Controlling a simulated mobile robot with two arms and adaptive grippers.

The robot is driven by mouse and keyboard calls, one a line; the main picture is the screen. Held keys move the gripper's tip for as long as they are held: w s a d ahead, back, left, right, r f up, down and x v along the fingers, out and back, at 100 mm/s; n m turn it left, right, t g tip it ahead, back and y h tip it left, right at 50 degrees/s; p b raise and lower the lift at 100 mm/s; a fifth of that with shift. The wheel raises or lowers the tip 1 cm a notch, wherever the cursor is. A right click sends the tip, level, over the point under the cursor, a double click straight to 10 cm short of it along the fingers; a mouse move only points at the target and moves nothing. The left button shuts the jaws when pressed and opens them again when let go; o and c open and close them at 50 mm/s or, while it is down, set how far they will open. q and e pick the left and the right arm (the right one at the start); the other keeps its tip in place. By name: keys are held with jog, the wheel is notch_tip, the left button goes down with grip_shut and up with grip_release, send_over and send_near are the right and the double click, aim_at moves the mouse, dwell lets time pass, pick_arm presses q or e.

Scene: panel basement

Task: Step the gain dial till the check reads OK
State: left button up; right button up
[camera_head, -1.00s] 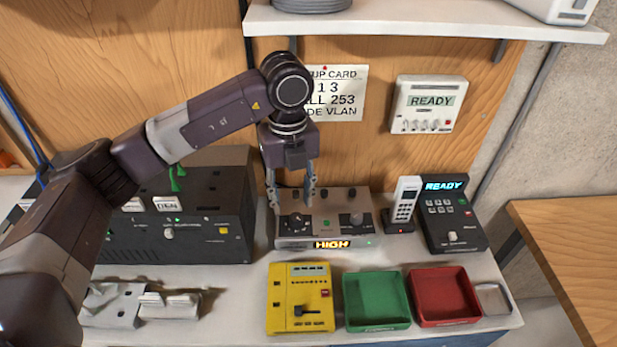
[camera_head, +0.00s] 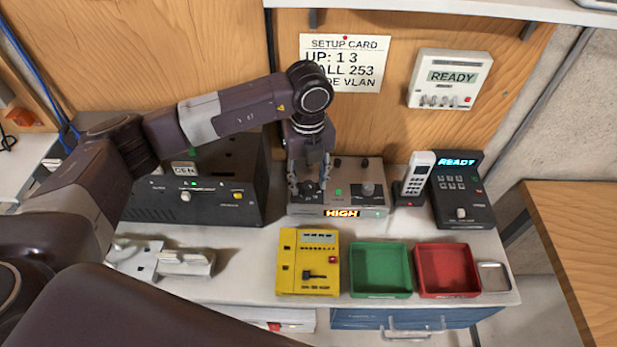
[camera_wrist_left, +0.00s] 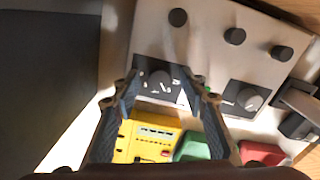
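The grey console (camera_head: 352,200) stands at the back of the bench. Its lit front display (camera_head: 341,213) reads HIGH. It has a left dial (camera_head: 310,187) and a right dial (camera_head: 368,188); I cannot read which is labelled gain. My left gripper (camera_head: 308,188) points down over the left dial. In the left wrist view the open fingers (camera_wrist_left: 163,84) stand on either side of the left dial (camera_wrist_left: 159,80), with a gap showing beside it. The right dial (camera_wrist_left: 249,98) is outside the fingers. My right gripper is not in view.
A handset (camera_head: 416,178) and a dark READY unit (camera_head: 464,205) stand right of the console. A black box (camera_head: 240,175) is to its left. A yellow device (camera_head: 308,262), green tray (camera_head: 381,294) and red tray (camera_head: 447,292) lie in front. A wall unit (camera_head: 449,79) reads READY.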

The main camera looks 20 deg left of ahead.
pick_arm(q)
jog(key=c, duration=0.4)
grip_shut()
jog(key=shift+f+m+b, duration=0.15)
jog(key=shift+m+b, duration=0.45)
jog(key=shift+b, duration=0.35)
jog(key=m+b, duration=0.3)
jog(key=b, duration=0.1)
jog(key=shift+m+b, duration=0.35)
jog(key=shift+m, duration=0.05)
jog(key=shift+m+b, duration=1.5)
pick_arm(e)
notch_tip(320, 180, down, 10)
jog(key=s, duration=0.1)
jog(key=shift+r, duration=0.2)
pick_arm(q)
jog(key=shift+r, duration=0.2)
jog(key=shift+o, duration=2)
grip_release()
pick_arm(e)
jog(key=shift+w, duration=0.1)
